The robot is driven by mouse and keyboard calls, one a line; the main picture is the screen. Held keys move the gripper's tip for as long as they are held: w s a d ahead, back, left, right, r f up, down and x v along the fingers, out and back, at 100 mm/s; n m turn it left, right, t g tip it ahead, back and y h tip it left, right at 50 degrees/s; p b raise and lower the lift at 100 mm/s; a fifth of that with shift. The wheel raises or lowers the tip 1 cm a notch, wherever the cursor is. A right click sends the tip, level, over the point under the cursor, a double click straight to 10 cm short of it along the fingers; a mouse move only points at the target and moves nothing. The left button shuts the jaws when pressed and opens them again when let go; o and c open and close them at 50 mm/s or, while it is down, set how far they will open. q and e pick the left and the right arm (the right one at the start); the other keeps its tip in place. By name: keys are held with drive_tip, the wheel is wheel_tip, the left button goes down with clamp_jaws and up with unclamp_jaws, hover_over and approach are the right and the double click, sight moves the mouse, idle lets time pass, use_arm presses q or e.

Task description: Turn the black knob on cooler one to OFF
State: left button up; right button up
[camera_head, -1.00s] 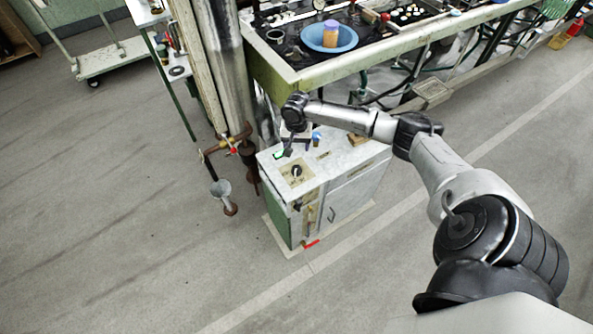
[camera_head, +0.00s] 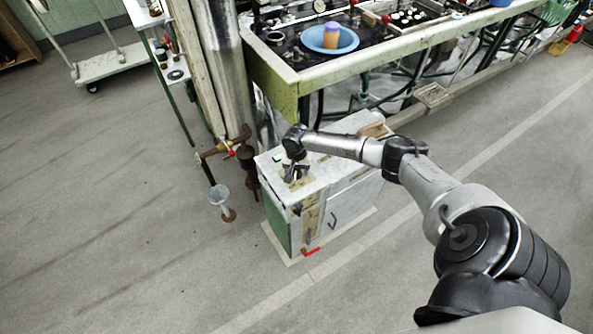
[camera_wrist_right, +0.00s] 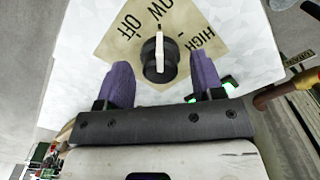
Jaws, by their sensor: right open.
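My right gripper (camera_head: 296,174) is over the dial in the head view and hides the knob there. Its two purple fingers are open, one on each side of the knob, with visible gaps. My left gripper is not in view.
A rusty pipe with a red-handled valve and grey funnel (camera_head: 219,194) stands just left of the cooler. The green-edged bench (camera_head: 400,44) with a blue basin (camera_head: 329,38) rises behind. Floor in front is clear.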

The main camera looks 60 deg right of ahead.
drive_tip(key=shift+c, duration=0.2)
drive_tip(key=c, duration=0.9)
drive_tip(key=shift+r+p, duration=0.15)
drive_tip(key=shift+p, duration=0.55)
drive_tip(key=n+p, duration=0.2)
drive_tip(key=p, duration=0.1)
drive_tip(key=shift+r, duration=0.1)
drive_tip(key=n+p, duration=0.1)
drive_tip(key=n, duration=0.1)
drive_tip(key=shift+f+n+p, duration=0.2)
drive_tip(key=shift+n+p, duration=0.15)
drive_tip(key=shift+n, duration=0.05)
drive_tip(key=n+p, duration=0.1)
drive_tip(key=n, duration=0.2)
drive_tip(key=shift+f+n, duration=0.1)
drive_tip(key=shift+n, duration=0.6)
